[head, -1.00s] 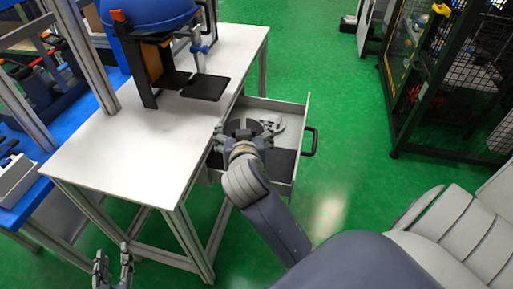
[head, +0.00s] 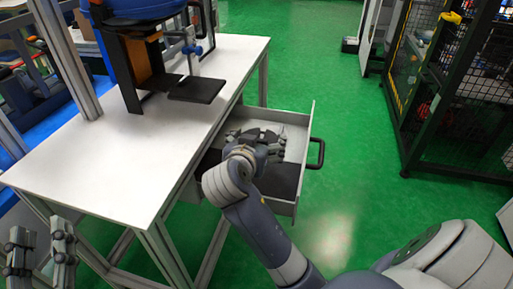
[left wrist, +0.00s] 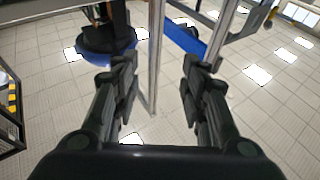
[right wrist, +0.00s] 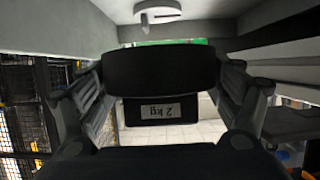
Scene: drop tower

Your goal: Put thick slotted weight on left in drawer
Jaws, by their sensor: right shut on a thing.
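The thick slotted weight is black and shows in the right wrist view (right wrist: 160,72) between the fingers, with an upside-down "2 kg" label. My right gripper (head: 268,144) is shut on it, inside the open drawer (head: 307,130). In the head view the weight is mostly hidden by the gripper; whether it touches the drawer floor I cannot tell. My left gripper (head: 40,252) is at the lower left, beside the table. Its fingers also stand apart and empty in the left wrist view (left wrist: 158,85).
The white table (head: 110,140) stands left of the drawer, with a blue drum device (head: 150,10) and a dark plate (head: 197,89) at its back. A dark mat (head: 282,182) lies in the drawer's front part. A black mesh cage (head: 450,100) stands right. Green floor between is clear.

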